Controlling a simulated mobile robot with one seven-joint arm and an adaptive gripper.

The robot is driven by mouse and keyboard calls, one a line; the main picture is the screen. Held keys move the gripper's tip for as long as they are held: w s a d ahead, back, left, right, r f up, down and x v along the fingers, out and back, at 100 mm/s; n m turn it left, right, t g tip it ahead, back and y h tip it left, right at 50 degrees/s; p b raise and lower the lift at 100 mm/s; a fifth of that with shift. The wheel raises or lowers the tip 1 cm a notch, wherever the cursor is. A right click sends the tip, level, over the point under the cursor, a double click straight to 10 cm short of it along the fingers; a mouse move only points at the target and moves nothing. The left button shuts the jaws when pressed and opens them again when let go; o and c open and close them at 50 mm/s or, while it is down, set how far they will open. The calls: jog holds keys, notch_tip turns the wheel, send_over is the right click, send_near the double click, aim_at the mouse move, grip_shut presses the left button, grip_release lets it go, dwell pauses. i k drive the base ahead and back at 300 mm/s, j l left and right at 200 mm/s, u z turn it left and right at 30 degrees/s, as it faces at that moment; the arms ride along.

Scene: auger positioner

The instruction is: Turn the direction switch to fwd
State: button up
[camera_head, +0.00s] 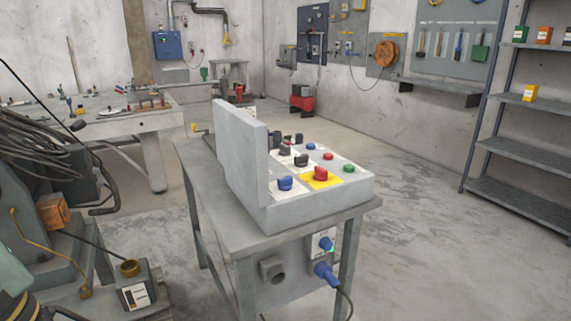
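A grey control box (268,212) with a tall upright back plate (241,150) stands on a metal table (228,232) near the middle. Its sloped face carries a blue knob (285,183), a black knob (301,160) and more dark knobs (285,146) farther back. A red knob (320,174) sits on a yellow plate. Blue (311,146), red (328,156) and green (349,168) buttons line the right side. The labels are too small to read, so I cannot tell which knob is the direction switch or where it points. My gripper is not in view.
A blue plug (325,273) with a cable sits in a socket on the table's front. Machinery with cables (40,150) stands at the left, and a cluttered workbench (125,125) behind it. Shelves (520,155) stand at the right. The floor (430,225) right of the table is clear.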

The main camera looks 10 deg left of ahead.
aim_at(300, 162)
jog(key=i+j+z, duration=0.15)
jog(key=z, duration=0.2)
jog(key=i+j+z, duration=0.2)
jog(key=i+z, duration=0.15)
jog(key=i+j+z, duration=0.2)
jog(key=z, duration=0.15)
